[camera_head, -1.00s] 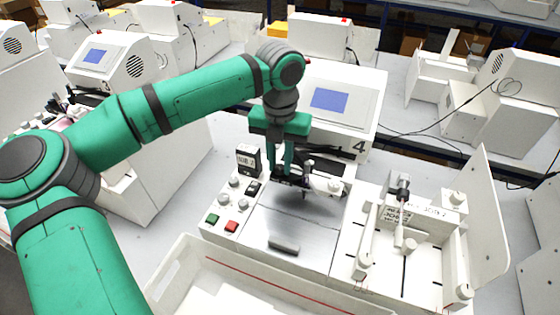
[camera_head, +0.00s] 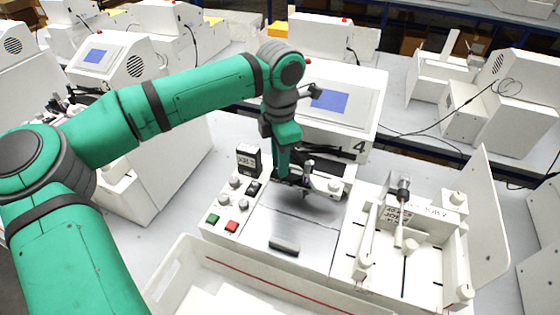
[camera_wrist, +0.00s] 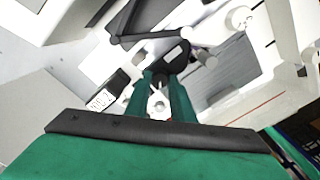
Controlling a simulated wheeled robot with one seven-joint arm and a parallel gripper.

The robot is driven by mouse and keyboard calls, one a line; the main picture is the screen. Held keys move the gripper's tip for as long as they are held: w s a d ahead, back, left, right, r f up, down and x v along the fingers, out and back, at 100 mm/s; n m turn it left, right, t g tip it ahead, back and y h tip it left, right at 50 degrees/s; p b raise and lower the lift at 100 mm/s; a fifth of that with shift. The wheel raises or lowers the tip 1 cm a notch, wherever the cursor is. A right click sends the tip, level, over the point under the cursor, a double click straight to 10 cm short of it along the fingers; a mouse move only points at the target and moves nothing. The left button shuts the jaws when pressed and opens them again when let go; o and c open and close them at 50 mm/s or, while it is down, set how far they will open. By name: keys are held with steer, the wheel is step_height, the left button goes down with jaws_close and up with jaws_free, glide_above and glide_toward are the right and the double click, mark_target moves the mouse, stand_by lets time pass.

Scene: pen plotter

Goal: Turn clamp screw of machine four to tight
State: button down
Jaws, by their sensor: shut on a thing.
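Machine four (camera_head: 345,125) is the white plotter with a blue screen and a "4" on its front corner. My gripper (camera_head: 283,176) points down at its dark pen carriage and is seen nearly edge-on in the head view. In the wrist view my gripper's two green fingers (camera_wrist: 163,80) close on something small at the black carriage block (camera_wrist: 173,58). The clamp screw itself is mostly hidden between the fingertips, so its angle cannot be read. A thin pen-like part (camera_head: 307,172) stands just right of the fingers.
Knobs with a green button (camera_head: 212,218) and a red button (camera_head: 232,226) are on the panel at left. A small black display box (camera_head: 248,160) stands close behind them. A white tray (camera_head: 190,262) is in front.

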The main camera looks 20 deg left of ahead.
steer(key=shift+m, duration=1.2)
steer(key=c, duration=1.5)
jaws_free()
steer(key=shift+c, duration=0.2)
step_height(320, 180, up, 11)
steer(key=shift+f, duration=0.1)
